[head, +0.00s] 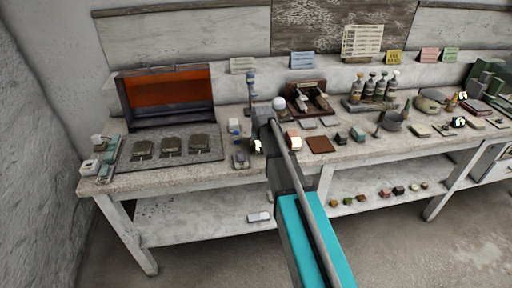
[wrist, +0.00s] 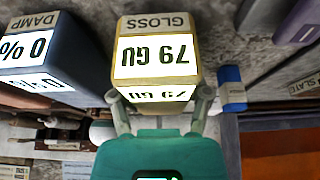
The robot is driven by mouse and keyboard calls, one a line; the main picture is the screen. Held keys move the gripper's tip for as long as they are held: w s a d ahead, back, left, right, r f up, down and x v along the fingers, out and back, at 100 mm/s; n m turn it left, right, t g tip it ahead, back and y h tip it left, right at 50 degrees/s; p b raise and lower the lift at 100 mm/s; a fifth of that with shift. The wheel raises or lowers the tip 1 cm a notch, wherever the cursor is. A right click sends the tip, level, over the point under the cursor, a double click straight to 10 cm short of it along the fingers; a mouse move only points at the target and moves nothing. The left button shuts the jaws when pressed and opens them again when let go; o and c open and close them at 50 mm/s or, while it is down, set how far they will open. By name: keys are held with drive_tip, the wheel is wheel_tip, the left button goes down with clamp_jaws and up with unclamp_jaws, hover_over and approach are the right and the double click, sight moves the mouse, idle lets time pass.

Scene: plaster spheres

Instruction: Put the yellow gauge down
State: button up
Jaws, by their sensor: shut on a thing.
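The yellow gauge (wrist: 158,50) fills the top middle of the wrist view, with "GLOSS" and "79 GU" upside down on its faces. My gripper (wrist: 160,98) is shut on it, with one finger at each side of its near end. In the head view my gripper (head: 262,128) is over the front part of the bench, and a small bright part of the gauge (head: 257,146) shows beside it. My arm hides much of that spot. I cannot tell whether the gauge touches the bench top.
A dark gauge marked "DAMP" (wrist: 40,50) is close beside the yellow one in the wrist view. A blue cylinder (wrist: 232,88) is on its other side. The bench (head: 215,181) holds an orange-lined case (head: 168,95), a white sphere (head: 279,104) and a brown square (head: 320,145).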

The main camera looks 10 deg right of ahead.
drive_tip(key=shift+f+b, duration=0.3)
drive_tip(key=shift+f, duration=0.2)
drive_tip(key=o, duration=1)
drive_tip(key=shift+r, duration=0.2)
drive_tip(key=p+v, duration=1.1)
drive_tip(key=v, duration=0.1)
idle(0.8)
drive_tip(key=shift+s, duration=0.1)
drive_tip(key=s+g, duration=0.1)
drive_tip(key=s, duration=0.7)
drive_tip(key=s+f+g, duration=0.1)
drive_tip(key=s+g, duration=0.1)
drive_tip(key=s, duration=0.6)
drive_tip(key=s+a+g, duration=0.1)
drive_tip(key=s, duration=0.7)
drive_tip(key=shift+s+f+g, duration=0.2)
drive_tip(key=shift+s+g, duration=0.1)
drive_tip(key=shift+s, duration=0.1)
drive_tip(key=shift+c, duration=0.2)
